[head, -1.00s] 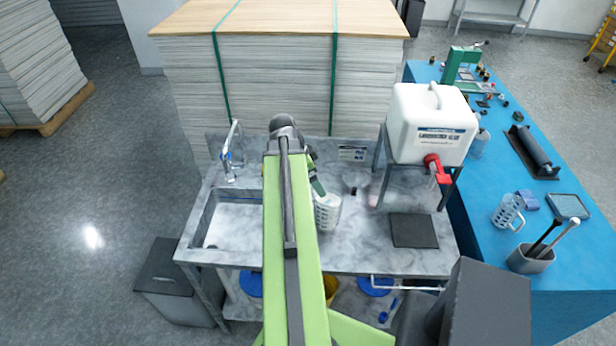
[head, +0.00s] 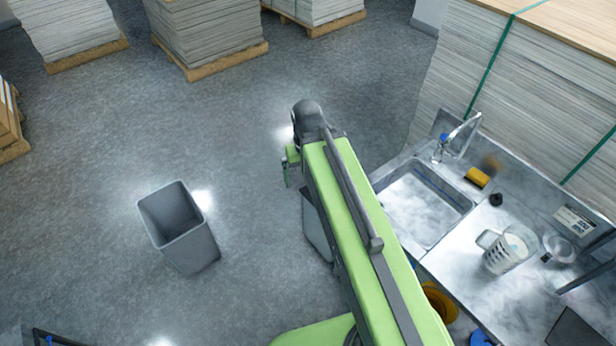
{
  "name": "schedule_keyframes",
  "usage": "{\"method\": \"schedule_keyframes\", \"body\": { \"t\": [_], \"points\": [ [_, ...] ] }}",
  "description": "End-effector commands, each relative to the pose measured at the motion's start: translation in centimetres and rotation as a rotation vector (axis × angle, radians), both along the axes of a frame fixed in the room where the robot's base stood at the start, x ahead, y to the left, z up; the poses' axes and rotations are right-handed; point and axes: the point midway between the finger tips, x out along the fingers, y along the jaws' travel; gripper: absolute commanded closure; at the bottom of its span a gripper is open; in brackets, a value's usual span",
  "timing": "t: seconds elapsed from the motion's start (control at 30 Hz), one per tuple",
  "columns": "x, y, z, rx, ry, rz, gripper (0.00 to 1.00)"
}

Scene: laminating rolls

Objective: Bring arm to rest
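My green arm reaches from the bottom edge up to a dark grey joint near the middle of the head view. Only a small part of my gripper (head: 288,170) shows, at the left of that joint, over the grey floor. The rest is hidden behind the arm, and I cannot tell whether it is open or holds anything. It is apart from the counter, to the left of the sink.
A marbled counter (head: 455,258) with a sink (head: 420,205) lies at the right. A grey bin (head: 180,228) stands on open floor at the left.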

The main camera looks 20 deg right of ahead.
Motion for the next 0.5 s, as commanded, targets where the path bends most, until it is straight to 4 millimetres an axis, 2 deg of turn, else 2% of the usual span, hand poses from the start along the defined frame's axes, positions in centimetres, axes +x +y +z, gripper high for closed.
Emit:
{"method": "schedule_keyframes", "body": {
  "t": [0.1, 0.33, 0.43, 0.5],
  "points": [
    [-0.1, 0.9, 0.0, 0.008, 0.003, 0.058, 0.0],
    [-0.1, 0.9, -0.1, 0.008, 0.002, 0.057, 0.0],
    [-0.1, 0.8, -1.5, 0.007, 0.002, 0.056, 0.0],
    [-0.1, 0.8, -3.4, 0.007, 0.002, 0.056, 0.0]
  ]
}}
